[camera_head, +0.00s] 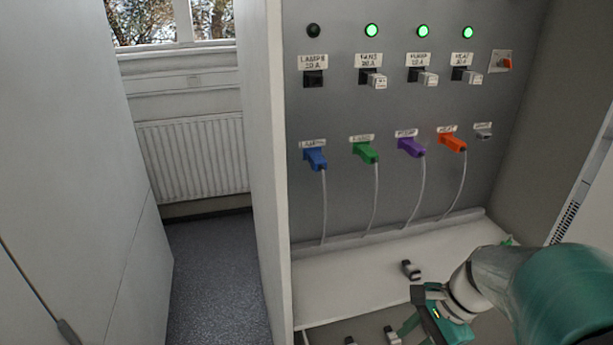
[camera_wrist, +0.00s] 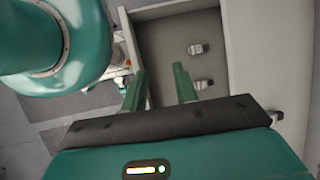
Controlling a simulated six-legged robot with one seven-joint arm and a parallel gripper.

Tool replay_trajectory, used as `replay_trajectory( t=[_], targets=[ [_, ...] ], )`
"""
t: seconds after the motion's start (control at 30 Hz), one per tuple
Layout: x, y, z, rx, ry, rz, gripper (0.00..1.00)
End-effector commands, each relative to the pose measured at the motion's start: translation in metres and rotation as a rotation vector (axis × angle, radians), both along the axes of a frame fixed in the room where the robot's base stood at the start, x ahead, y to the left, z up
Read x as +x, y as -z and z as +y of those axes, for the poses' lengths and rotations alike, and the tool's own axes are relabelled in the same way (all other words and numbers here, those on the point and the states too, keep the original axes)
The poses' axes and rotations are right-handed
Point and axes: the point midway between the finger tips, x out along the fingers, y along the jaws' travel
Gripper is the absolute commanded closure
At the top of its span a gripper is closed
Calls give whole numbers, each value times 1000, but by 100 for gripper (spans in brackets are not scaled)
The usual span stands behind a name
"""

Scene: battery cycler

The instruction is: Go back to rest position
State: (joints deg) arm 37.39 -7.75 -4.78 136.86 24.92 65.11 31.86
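My gripper (camera_head: 408,328) is low at the right in the head view, beside the front edge of the white shelf. In the wrist view its two green fingers (camera_wrist: 158,82) stand apart with nothing between them, so it is open and empty. My teal arm reaches in from the lower right of the head view. The fingertips are partly cut off or hard to make out in the head view.
A grey panel (camera_head: 400,110) carries blue, green, purple and orange plugs, a dark lamp (camera_head: 313,31) above an empty black socket (camera_head: 313,78), and several green lamps. A small grey-black part (camera_head: 411,269) lies on the shelf (camera_head: 350,285). Similar parts (camera_wrist: 198,48) lie in a bin below.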

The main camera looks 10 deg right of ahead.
Motion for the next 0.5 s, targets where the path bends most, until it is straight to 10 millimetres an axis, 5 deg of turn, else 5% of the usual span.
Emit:
replay_trajectory(
  t=[0.5],
  targets=[
    [8,-101,118,-700,-1211,-535,71]
  ],
)
